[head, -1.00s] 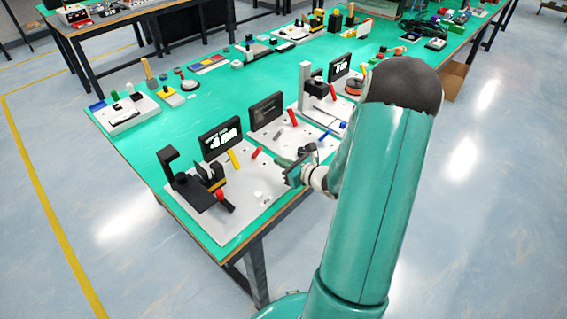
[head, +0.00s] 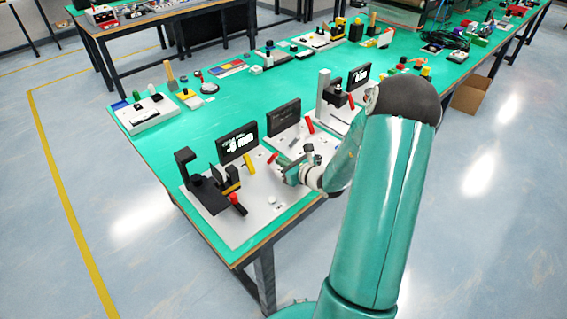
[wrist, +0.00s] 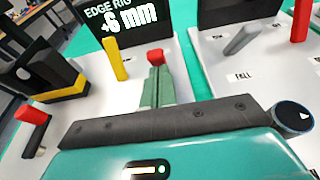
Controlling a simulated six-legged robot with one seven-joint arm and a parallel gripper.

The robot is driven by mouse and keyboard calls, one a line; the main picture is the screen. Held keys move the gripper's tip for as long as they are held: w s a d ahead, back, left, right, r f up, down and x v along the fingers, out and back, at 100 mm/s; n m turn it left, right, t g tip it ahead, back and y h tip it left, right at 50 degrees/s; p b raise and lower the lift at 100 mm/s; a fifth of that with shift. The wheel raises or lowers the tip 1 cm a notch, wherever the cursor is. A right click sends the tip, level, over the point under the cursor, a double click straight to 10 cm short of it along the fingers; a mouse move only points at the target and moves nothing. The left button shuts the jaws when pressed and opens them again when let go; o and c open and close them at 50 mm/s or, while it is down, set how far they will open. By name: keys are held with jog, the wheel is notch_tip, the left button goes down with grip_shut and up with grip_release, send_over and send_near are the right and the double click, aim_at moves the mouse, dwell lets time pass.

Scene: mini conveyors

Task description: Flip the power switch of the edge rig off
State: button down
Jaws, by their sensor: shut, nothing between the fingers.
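The edge rig is a white plate (wrist: 83,125) with a black display (wrist: 122,22) reading "EDGE RIG +6 mm". In the head view its plate (head: 262,207) is at the near left corner of the table. A yellow lever (wrist: 116,60) and a red-tipped lever (wrist: 156,57) stand in front of the display; no power label is readable. My gripper (wrist: 157,82) is shut and empty, its green fingers just in front of the red-tipped lever and hiding its lower part. I cannot tell whether they touch. In the head view my gripper (head: 282,167) is low over the plate's right side.
A black and yellow fixture (wrist: 55,75) and a red-tipped black handle (wrist: 35,122) stand at the rig's left. A neighbouring plate (wrist: 220,70) on the right has a grey lever (wrist: 241,40) and a red lever (wrist: 300,20). The green table behind has a clear stretch (head: 200,125).

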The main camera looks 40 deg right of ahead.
aim_at(276, 153)
jog(key=shift+w+r+g, duration=0.2)
jog(key=shift+r+g, duration=0.1)
jog(key=shift+g, duration=0.1)
jog(key=shift+w+a+r+g, duration=0.1)
jog(key=shift+w+r+g, duration=0.45)
jog(key=shift+g, duration=0.45)
jog(key=shift+w+a+r+g+h, duration=0.1)
jog(key=shift+w+r+g+h, duration=0.1)
jog(key=shift+w+r+g, duration=0.45)
jog(key=shift+w+a+g+h, duration=0.1)
jog(key=shift+w+g+h, duration=0.15)
jog(key=shift+g, duration=0.7)
jog(key=shift+w+r, duration=0.25)
jog(key=shift+w, duration=0.85)
jog(key=shift+r, duration=0.1)
jog(key=shift+r, duration=0.7)
